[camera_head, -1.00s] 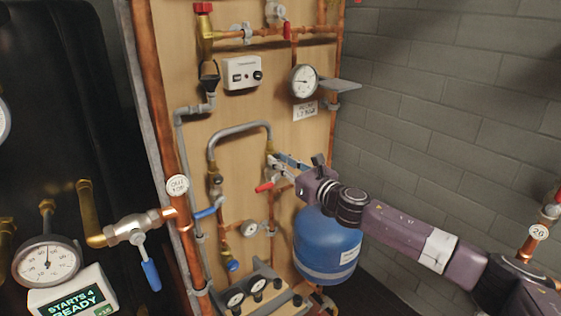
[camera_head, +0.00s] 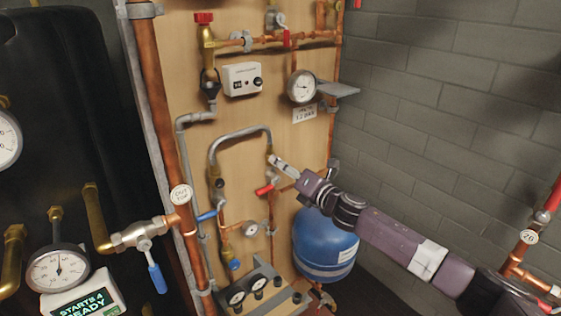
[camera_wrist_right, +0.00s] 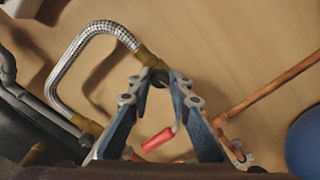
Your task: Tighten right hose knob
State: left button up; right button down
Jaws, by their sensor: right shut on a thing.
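The braided grey hose (camera_head: 238,132) arches over the wooden board and also shows in the wrist view (camera_wrist_right: 78,52). Its right end has a brass fitting (camera_wrist_right: 146,56). A small dark knob (camera_wrist_right: 160,78) sits just below that fitting, between the tips of my right gripper (camera_wrist_right: 160,76). The gripper is shut on this knob, one finger on each side. In the head view my right gripper (camera_head: 274,160) reaches the hose's right end and mostly hides the knob. My left gripper is in neither view.
A red-handled valve (camera_head: 265,189) hangs close below the gripper; its handle (camera_wrist_right: 158,140) shows between the fingers in the wrist view. A blue tank (camera_head: 324,245) stands below my right arm. Copper pipes (camera_head: 285,40) run along the board. A brick wall (camera_head: 450,110) is at the right.

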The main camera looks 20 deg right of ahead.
jog(key=shift+f+m+p, duration=0.15)
jog(key=shift+m+p, duration=3.05)
jog(key=shift+m, duration=6.9)
jog(key=c, duration=1.8)
grip_release()
jog(key=shift+o, duration=0.2)
jog(key=v, duration=1.2)
